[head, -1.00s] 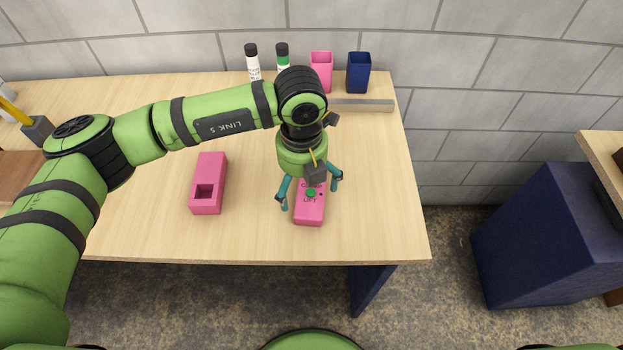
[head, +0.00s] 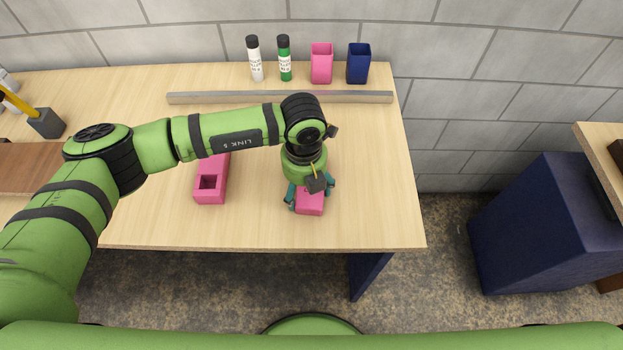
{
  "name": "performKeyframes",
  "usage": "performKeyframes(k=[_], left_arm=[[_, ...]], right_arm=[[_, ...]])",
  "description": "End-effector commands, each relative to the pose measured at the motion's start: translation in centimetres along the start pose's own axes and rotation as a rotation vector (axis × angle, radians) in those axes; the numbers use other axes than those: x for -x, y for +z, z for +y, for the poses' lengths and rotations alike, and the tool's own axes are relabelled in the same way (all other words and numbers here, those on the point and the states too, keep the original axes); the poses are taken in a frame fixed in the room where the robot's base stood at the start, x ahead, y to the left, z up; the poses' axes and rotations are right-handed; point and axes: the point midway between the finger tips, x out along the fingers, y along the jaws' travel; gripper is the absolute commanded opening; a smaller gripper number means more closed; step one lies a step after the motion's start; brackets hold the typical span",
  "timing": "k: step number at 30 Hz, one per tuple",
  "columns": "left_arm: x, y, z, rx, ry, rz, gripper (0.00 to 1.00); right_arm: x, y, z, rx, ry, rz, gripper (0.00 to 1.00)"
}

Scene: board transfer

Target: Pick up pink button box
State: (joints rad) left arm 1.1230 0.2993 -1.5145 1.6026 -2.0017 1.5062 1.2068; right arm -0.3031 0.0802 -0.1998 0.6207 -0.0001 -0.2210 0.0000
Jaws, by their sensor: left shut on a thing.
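The pink button box (head: 309,206) is on the wooden table near its front edge, to the right of the other pink box. My left gripper (head: 310,198) points down over it, with its teal fingers on either side, shut on the box. The gripper body hides the top of the box and its buttons. I cannot tell whether the box is clear of the table. My right gripper is not in view.
A pink box with a square hole (head: 211,191) lies left of the gripper. A grey bar (head: 190,98) runs across the back. Behind it stand a white bottle (head: 256,62), a green bottle (head: 285,62), a pink cup (head: 321,64) and a navy cup (head: 358,66).

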Motion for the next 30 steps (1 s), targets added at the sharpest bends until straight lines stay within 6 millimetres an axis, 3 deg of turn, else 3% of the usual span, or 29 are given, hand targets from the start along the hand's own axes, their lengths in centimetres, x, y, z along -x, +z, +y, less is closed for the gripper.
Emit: performKeyframes(k=[8,16,24,30], left_arm=[[0.4,0.0,0.0,0.000,0.000,0.001,0.33],[4.0,0.1,0.0,-0.002,-0.001,-0.007,0.33],[7.5,-2.5,-6.0,-0.008,-0.003,-0.004,0.33],[9.7,-3.9,-9.1,-0.003,-0.001,-0.002,0.33]], right_arm=[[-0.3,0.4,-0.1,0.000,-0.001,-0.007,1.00],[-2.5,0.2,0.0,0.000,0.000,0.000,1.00],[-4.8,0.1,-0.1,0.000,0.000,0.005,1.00],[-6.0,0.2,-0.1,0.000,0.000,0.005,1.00]])
